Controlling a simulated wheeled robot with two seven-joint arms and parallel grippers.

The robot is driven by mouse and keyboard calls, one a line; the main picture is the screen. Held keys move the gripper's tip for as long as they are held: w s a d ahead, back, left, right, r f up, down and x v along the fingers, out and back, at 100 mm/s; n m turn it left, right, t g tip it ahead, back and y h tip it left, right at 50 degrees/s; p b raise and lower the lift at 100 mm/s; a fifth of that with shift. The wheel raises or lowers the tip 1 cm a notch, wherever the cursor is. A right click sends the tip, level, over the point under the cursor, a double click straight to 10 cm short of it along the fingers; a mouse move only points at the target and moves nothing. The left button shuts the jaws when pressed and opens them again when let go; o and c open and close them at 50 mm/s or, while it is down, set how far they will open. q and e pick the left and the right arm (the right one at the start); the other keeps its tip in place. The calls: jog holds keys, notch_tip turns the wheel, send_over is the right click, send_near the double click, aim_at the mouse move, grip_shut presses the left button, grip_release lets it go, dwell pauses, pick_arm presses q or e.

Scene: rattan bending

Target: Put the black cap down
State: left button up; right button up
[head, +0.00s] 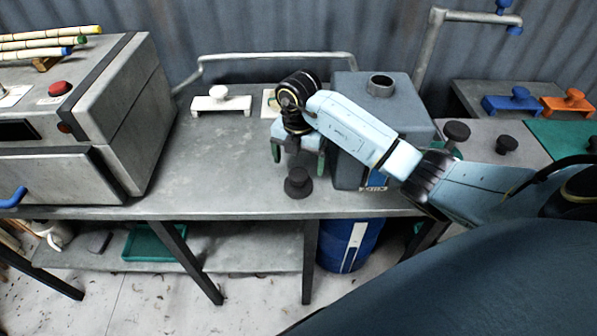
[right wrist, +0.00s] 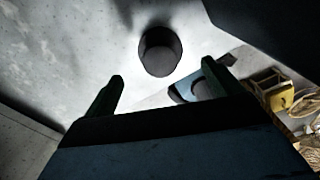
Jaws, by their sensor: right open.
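The black cap (head: 298,183) stands upright on the grey metal bench near its front edge, left of the grey-blue box. It has a wide base and a narrower knob on top. My right gripper (head: 298,160) is open and empty just above and behind it in the head view. In the right wrist view the cap (right wrist: 160,50) shows as a dark round shape beyond the two green fingers, with nothing between the pads. The cap appears clear of the fingers. My left gripper is not in view.
A white handled piece (head: 221,101) lies behind left. A grey machine (head: 128,110) fills the left. Two dark knobs (head: 456,131) are at right. The bench's left middle is clear.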

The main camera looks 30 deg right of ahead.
aim_at(298, 174)
notch_tip(298, 174, up, 5)
jog(key=shift+f, duration=0.1)
dwell(0.6)
